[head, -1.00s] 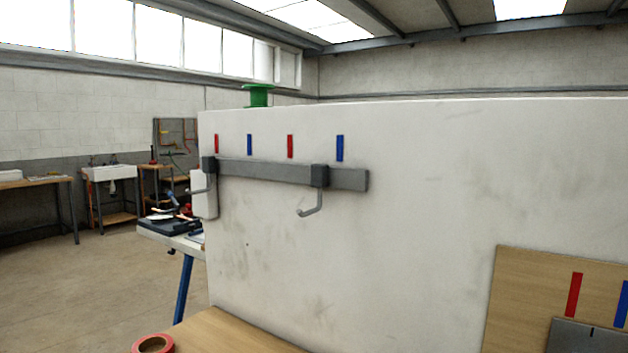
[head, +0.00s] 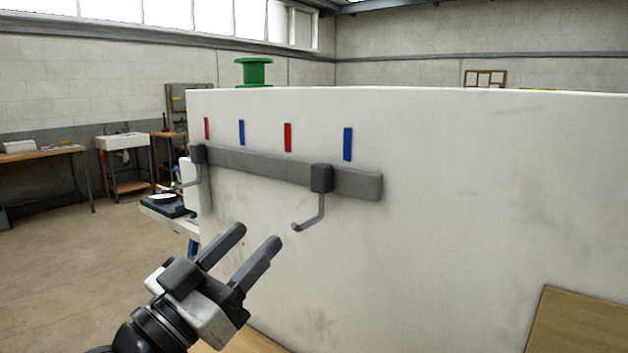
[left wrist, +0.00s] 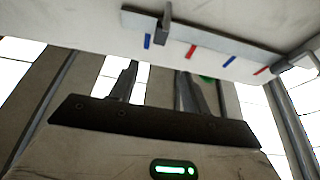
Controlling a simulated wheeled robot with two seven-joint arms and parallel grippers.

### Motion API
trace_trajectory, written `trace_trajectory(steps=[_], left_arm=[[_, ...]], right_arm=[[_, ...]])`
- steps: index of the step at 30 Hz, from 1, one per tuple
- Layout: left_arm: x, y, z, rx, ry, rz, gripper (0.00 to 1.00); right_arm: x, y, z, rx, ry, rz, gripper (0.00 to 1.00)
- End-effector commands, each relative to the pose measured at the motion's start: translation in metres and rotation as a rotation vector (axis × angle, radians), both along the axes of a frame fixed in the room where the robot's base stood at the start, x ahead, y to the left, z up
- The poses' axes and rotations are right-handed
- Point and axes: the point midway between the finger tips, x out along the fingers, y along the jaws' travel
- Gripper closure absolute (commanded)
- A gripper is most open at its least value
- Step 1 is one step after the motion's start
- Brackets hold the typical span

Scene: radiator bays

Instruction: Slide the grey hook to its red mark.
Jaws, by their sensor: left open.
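A grey rail (head: 255,165) runs along the white panel and carries two dark grey sliding hooks. One hook (head: 321,180) is near the rail's right end, below and between the right red mark (head: 288,137) and the right blue mark (head: 347,144). The other hook (head: 198,156) is at the left end, just below the left red mark (head: 207,128). Both look grey, so I cannot tell which one the task names. My left gripper (head: 257,236) is open and empty, below and left of the right hook, not touching it. The left wrist view shows its fingers (left wrist: 157,72) apart. My right gripper is out of view.
Another blue mark (head: 241,132) sits between the red ones. A green spool-like object (head: 254,72) shows above the panel's top edge. A wooden board (head: 580,325) is at the lower right. The panel face right of the rail is clear.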

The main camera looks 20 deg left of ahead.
Motion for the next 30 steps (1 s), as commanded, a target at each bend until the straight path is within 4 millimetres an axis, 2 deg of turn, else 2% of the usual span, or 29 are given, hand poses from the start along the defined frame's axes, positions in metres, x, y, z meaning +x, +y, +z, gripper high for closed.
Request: trace_trajectory(steps=[2, 4, 9, 18, 24, 30], left_arm=[[0.008, -0.003, 0.002, -0.004, -0.008, -0.002, 0.53], [0.021, -0.007, 0.014, -0.005, -0.002, -0.001, 0.53], [0.054, -0.02, 0.029, -0.005, 0.0, -0.001, 0.53], [0.104, -0.039, 0.049, -0.002, 0.001, 0.0, 0.53], [0.121, -0.044, 0.054, -0.002, 0.002, 0.001, 0.53], [0.125, -0.046, 0.055, -0.001, 0.002, 0.001, 0.53]], right_arm=[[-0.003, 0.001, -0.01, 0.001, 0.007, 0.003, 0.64], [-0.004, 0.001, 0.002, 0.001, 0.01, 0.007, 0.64], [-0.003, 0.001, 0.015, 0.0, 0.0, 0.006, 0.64], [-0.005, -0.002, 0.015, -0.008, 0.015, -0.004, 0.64], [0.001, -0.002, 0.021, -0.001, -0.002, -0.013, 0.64], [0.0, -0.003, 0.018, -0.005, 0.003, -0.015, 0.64]])
